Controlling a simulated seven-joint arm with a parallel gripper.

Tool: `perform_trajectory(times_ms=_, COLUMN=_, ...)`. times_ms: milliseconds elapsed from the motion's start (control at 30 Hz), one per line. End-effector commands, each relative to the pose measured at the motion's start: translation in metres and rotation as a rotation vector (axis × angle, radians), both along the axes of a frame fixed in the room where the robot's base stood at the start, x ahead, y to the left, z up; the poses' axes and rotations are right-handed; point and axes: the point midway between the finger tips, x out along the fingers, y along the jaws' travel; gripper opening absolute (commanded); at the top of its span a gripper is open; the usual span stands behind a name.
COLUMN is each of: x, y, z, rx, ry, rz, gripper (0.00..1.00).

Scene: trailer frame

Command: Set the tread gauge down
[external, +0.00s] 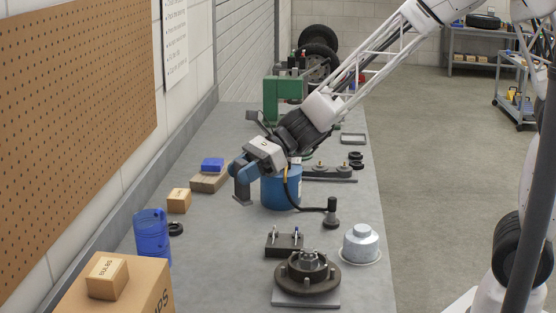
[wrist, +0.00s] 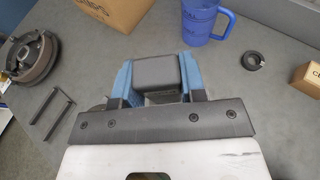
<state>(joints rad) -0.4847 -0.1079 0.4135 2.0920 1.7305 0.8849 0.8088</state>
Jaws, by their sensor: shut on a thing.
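My gripper (external: 243,174) is shut on a dark grey, block-like thing, which fits the tread gauge (wrist: 157,72). In the wrist view it sits between the two blue fingers, its flat top facing the camera. In the external view my gripper is over the grey bench (external: 225,255), left of a blue drum (external: 278,194).
A blue mug (external: 152,236), a black ring (external: 175,229) and a small carton (external: 179,201) stand left. A larger box (external: 135,295) is at the near left. A hub (external: 308,272) and a grey canister (external: 360,244) stand near right. Bare bench lies between these groups.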

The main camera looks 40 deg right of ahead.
Motion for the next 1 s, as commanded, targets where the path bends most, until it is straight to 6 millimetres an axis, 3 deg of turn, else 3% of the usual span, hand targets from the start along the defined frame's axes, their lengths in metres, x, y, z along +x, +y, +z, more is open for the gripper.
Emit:
perform_trajectory(times_ms=200, x=-0.017, y=0.045, z=-0.003, rx=0.000, ry=0.000, rz=0.069, gripper=0.09)
perform_trajectory(times_ms=433, x=-0.029, y=0.074, z=-0.005, rx=0.000, ry=0.000, rz=0.115, gripper=0.09)
perform_trajectory(times_ms=700, x=-0.028, y=0.073, z=-0.047, rx=-0.001, ry=0.003, rz=0.111, gripper=0.09)
perform_trajectory(times_ms=1000, x=-0.028, y=0.072, z=-0.054, rx=0.000, ry=0.000, rz=0.112, gripper=0.09)
